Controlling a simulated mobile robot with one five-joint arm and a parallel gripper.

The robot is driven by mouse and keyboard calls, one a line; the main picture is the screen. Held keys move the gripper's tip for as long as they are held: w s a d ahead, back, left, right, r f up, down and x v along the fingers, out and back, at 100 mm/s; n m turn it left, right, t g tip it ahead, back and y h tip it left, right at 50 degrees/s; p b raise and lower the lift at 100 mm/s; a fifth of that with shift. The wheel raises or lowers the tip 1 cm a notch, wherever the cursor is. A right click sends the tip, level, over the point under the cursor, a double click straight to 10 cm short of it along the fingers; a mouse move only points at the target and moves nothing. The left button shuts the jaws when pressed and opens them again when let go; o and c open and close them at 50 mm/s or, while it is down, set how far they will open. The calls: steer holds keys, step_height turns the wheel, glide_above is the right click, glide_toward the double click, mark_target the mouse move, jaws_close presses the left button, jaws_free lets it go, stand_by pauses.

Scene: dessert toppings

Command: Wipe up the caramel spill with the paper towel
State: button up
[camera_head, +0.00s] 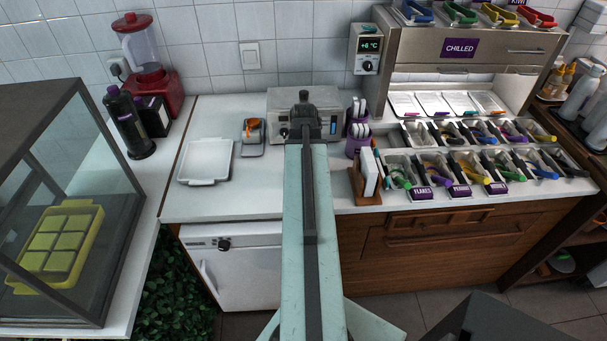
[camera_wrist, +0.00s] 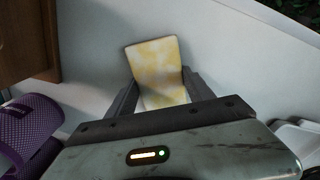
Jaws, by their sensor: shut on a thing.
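In the wrist view my gripper (camera_wrist: 160,84) is shut on a paper towel (camera_wrist: 156,58), a flat white piece with yellow blotches. The towel sticks out past the fingertips, over or against the white counter (camera_wrist: 95,55); I cannot tell whether it touches. In the head view my arm reaches over the counter (camera_head: 250,195), and the fingers and towel are hidden behind it. I see no caramel spill clearly in either view; part of the counter is hidden by my arm and the towel.
A white tray (camera_head: 205,161) and a small grey device with an orange top (camera_head: 253,136) stand left of my arm. A wooden holder (camera_head: 365,184) and purple cups (camera_head: 357,138) stand close on its right. A steel appliance (camera_head: 280,103) is behind. Topping bins fill the right.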

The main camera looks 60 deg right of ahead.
steer(key=shift+r, duration=0.1)
step_height(320, 180, up, 7)
steer(key=p, duration=0.7)
